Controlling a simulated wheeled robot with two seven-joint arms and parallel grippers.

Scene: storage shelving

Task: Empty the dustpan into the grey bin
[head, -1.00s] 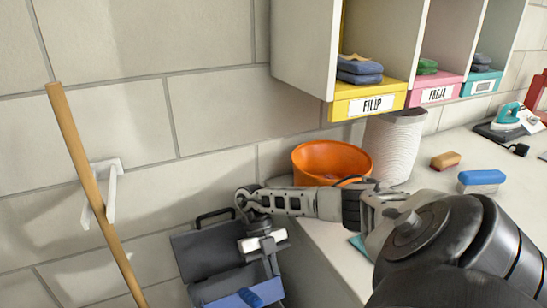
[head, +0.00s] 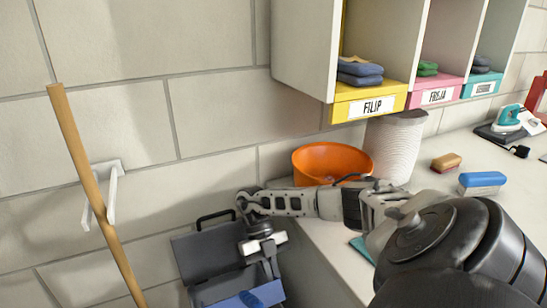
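A dark grey box-like container (head: 205,252) with a black handle stands low by the wall, and I take it for the grey bin. A blue piece (head: 232,302), probably the dustpan, shows at its front, cut off by the bottom edge. My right arm reaches in from the right and bends down at the wrist. My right gripper (head: 268,280) points down at the blue piece, its fingertips overlapping it. Whether the fingers are closed on it is too small to tell. The inside of the container is mostly hidden. My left gripper is out of view.
An orange bucket (head: 318,160) and a white ribbed roll (head: 397,148) stand on the white counter (head: 330,250) beside my forearm. Labelled cubbies (head: 305,50) hang above. A wooden pole (head: 85,165) leans at a white wall bracket (head: 112,195) on the left.

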